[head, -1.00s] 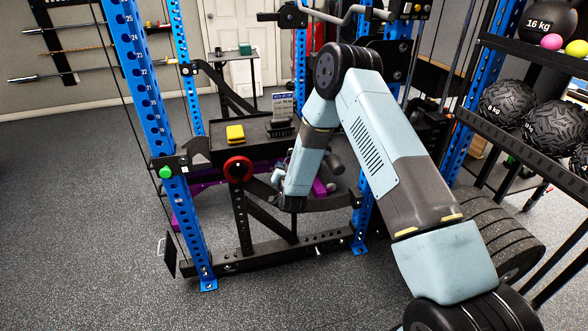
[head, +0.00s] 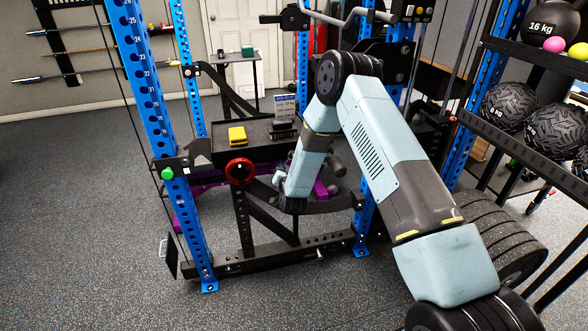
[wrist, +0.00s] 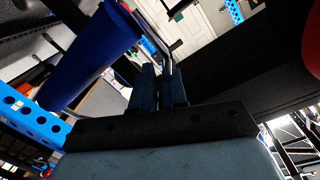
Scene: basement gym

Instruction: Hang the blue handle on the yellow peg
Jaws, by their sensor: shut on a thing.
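The blue handle's thick blue grip (wrist: 88,58) is large and tilted at the left of the wrist view. My gripper (wrist: 160,75) is at the middle of that view, with its two dark fingers close together on a thin part that appears to belong to the handle. The grip itself lies left of the fingers. In the head view my gripper and the handle are mostly hidden by my own forearm, beside the rack's black tray.
A red disc (head: 240,171) and a blue rack upright (head: 160,130) with a green knob (head: 167,173) stand to the left. Shelves with black balls (head: 508,105) are at right. Open floor (head: 80,230) lies left.

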